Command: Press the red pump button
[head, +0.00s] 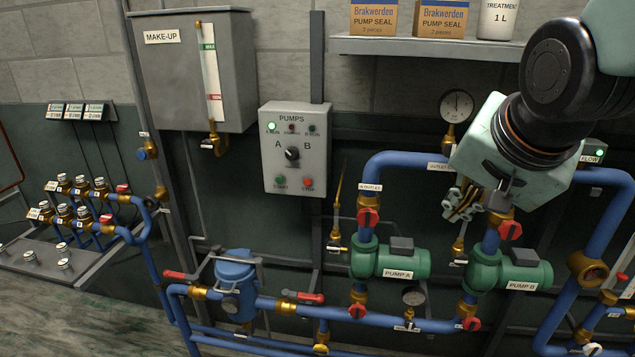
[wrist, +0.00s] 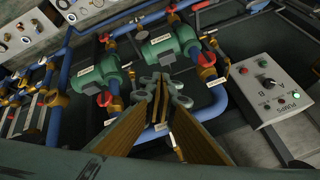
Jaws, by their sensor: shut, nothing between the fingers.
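The red pump button (head: 307,183), labelled STOP, is at the lower right of the grey PUMPS panel (head: 321,165) on the wall. A green START button (head: 280,181) is to its left and a black A/B selector knob (head: 292,153) is above. In the wrist view the panel (wrist: 260,108) is at the right, turned, with the small red button (wrist: 243,70) on its left side. My gripper (head: 458,208) is shut and empty, right of the panel and apart from it, in front of the pipework. Its fingers (wrist: 160,88) meet in the wrist view.
Blue pipes (head: 405,159) with red valve handles, green pump A (head: 375,262) and pump B (head: 520,270) stand below and around my gripper. A gauge (head: 457,105) and a shelf with boxes (head: 430,47) are above. The wall between panel and pipes is mostly clear.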

